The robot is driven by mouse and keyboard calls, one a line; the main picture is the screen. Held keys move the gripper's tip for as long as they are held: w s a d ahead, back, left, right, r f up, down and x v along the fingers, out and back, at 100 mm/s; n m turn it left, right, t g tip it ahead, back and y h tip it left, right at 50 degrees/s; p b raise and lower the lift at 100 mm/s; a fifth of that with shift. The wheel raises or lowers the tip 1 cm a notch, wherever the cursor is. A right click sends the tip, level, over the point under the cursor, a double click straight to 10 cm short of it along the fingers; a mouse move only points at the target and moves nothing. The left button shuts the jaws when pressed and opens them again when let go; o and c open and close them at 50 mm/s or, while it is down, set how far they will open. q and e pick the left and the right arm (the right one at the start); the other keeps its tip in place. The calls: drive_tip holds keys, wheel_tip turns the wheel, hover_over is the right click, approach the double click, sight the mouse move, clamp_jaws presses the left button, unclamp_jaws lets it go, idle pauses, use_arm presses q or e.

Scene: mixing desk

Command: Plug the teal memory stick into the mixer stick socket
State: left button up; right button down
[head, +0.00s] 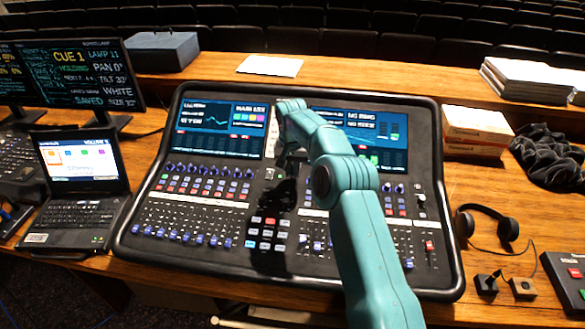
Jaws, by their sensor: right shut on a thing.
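The mixer (215,187) is a large black desk with two screens, rows of knobs, faders and coloured buttons. My right arm is teal and reaches in from the bottom over its right half. My right gripper (279,165) points down over the middle of the mixer, just below the gap between the screens. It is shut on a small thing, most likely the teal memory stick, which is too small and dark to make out. The stick socket cannot be made out; my wrist and its shadow cover that area. My left gripper is not in view.
A laptop (80,175) and a monitor (68,75) stand on the left. Headphones (487,224), a dark cloth (550,158), boxes (476,130) and a stack of paper (535,80) lie on the right. A white sheet (270,65) lies behind the mixer.

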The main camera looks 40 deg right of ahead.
drive_tip(key=shift+p, duration=0.3)
idle(0.6)
drive_tip(key=shift+f, duration=0.6)
idle(0.4)
drive_tip(key=c, duration=1)
unclamp_jaws()
drive_tip(key=r, duration=0.5)
drive_tip(key=r+b, duration=0.1)
drive_tip(key=r, duration=0.1)
drive_tip(key=shift+s+a+r, duration=0.15)
drive_tip(key=shift+a+r, duration=0.15)
drive_tip(key=shift+r, duration=0.1)
wheel_tip(320, 180, up, 8)
drive_tip(key=r+p, duration=0.1)
drive_tip(key=p, duration=0.2)
hover_over(292, 165)
drive_tip(key=s+a, duration=0.1)
drive_tip(key=shift+s+a+f, duration=0.1)
drive_tip(key=shift+a+f, duration=0.05)
drive_tip(key=shift+f, duration=0.1)
drive_tip(key=shift+f, duration=0.1)
